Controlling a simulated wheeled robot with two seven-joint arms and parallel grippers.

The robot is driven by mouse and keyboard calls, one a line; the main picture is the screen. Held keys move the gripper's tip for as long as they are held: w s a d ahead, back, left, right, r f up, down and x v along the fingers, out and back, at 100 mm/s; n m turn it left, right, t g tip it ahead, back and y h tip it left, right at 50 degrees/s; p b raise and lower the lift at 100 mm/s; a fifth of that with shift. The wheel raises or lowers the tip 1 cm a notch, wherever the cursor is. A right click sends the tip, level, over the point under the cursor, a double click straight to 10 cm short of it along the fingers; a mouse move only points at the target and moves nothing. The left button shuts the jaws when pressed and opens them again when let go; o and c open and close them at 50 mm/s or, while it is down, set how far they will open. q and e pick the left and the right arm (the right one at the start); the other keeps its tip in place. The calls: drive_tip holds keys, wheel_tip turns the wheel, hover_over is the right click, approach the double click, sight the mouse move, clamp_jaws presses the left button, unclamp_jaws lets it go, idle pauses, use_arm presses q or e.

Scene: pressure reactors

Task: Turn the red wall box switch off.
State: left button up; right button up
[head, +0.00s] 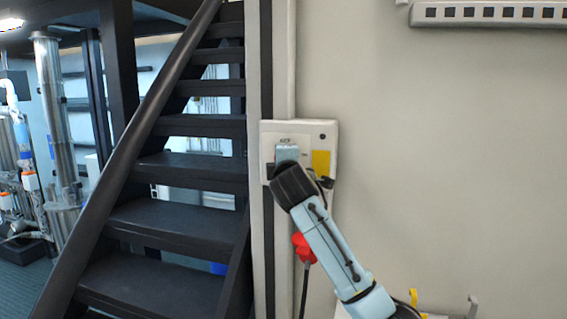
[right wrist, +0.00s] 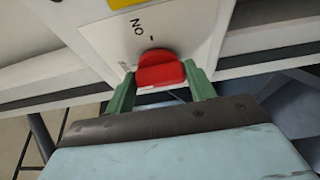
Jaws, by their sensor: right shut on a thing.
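The wall box (head: 326,134) is a pale box with a yellow label, mounted on the wall post right of the stairs. Its red switch (right wrist: 160,66) shows in the right wrist view, below a white plate (right wrist: 178,28) marked "ON" with a short line mark. My right gripper (right wrist: 161,82) has its green fingers on both sides of the red switch and is shut on it. In the head view my right gripper (head: 287,152) is at the box front and hides the switch. The switch's exact turn angle is hard to tell. My left gripper is not in view.
A red plug (head: 304,247) with a dark cable hangs below the box. Black stairs with a handrail (head: 150,125) stand to the left. A socket strip (head: 490,13) is high on the right wall. The wall right of the box is bare.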

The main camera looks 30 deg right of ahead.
idle(0.3)
drive_tip(key=o, duration=1)
drive_tip(key=shift+b+v, duration=1.65)
drive_tip(key=shift+v, duration=5.05)
